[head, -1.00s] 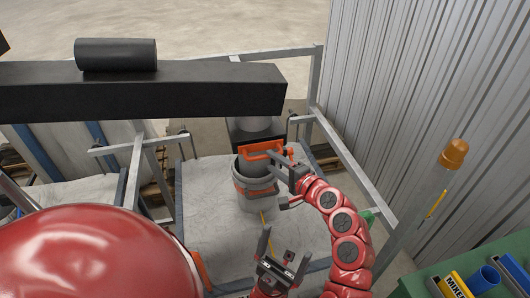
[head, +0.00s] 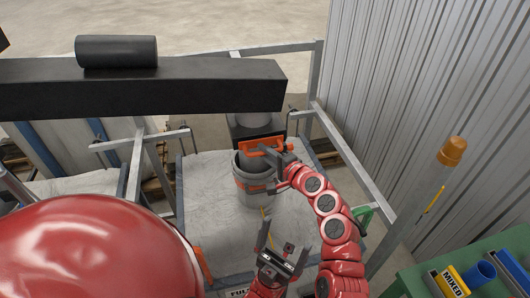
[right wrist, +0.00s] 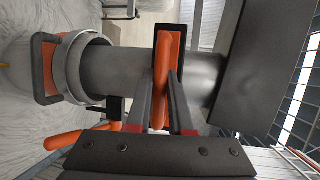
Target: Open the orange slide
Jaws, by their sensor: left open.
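The orange slide (head: 254,146) sits on the grey pipe above the bucket, and its handle also shows in the right wrist view (right wrist: 169,48). My right gripper (head: 273,153) is at the handle. In the right wrist view my right gripper's fingers (right wrist: 162,76) lie on either side of the orange bar and look closed on it. A grey bucket (head: 254,194) with an orange-edged label stands under the pipe. My left gripper (head: 284,234) is open and empty, low in the head view, nearer than the bucket.
A black beam (head: 140,88) crosses the upper left and hides part of the pipe. Metal frame rails (head: 350,165) and a corrugated wall (head: 430,90) bound the right side. The pale tabletop (head: 205,215) left of the bucket is clear.

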